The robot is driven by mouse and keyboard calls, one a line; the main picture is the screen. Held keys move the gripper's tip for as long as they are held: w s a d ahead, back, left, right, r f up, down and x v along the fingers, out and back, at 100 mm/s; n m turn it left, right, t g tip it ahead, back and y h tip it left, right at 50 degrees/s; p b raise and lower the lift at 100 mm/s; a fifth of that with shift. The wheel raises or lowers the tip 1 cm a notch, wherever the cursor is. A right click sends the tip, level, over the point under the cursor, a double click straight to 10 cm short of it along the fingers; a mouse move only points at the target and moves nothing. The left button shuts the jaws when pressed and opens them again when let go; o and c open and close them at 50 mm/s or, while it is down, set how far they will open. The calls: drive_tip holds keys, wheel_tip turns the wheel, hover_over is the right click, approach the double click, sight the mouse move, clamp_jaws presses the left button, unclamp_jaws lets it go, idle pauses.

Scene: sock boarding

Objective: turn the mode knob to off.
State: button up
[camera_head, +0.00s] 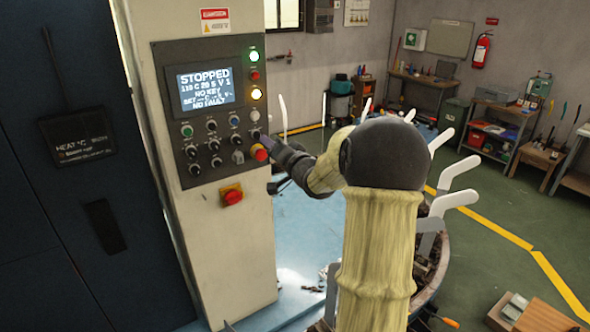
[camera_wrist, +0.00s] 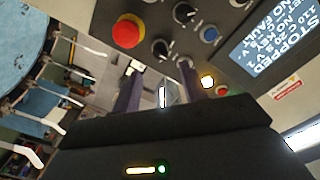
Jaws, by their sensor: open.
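The control panel (camera_head: 221,107) has several black knobs and coloured buttons, and their labels are too small to read, so I cannot tell which is the mode knob. One black knob (camera_head: 255,133) is at the panel's right edge, above the red button (camera_head: 261,153). It also shows in the wrist view (camera_wrist: 160,48), close beyond my fingertips and roughly in line with the gap between them. My gripper (camera_wrist: 161,82) is open and empty, with its fingers pointing at the panel. In the head view my gripper is beside the panel's right edge, partly hidden by my wrist.
The screen (camera_head: 206,88) reads STOPPED, NO KEY and NO FAULT. A red and yellow switch (camera_head: 232,196) sits below the panel. A dark cabinet (camera_head: 60,220) is at the left. Workbenches line the far wall.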

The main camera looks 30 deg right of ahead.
drive_tip(key=s+b, duration=0.3)
drive_tip(key=s, duration=0.8)
drive_tip(key=shift+d, duration=0.2)
drive_tip(key=shift+w+f, duration=0.1)
drive_tip(key=s+a+f+n+g+h+b, duration=0.1)
drive_tip(key=s+a+f+n+g, duration=0.1)
drive_tip(key=a+f+g, duration=0.4)
drive_tip(key=s+a+f+n+g+h, duration=0.15)
drive_tip(key=a+f, duration=0.25)
drive_tip(key=f, duration=0.5)
drive_tip(key=s+a+f+n+g+y, duration=0.1)
drive_tip(key=s+a+f+g, duration=0.3)
drive_tip(key=s, duration=0.4)
drive_tip(key=s+a+f+n+g+y, duration=0.1)
drive_tip(key=s+a+f+n+g, duration=0.3)
drive_tip(key=s+a, duration=0.3)
drive_tip(key=shift+s+f+b, duration=0.3)
drive_tip(key=shift+s+f, duration=0.15)
drive_tip(key=shift+f, duration=0.4)
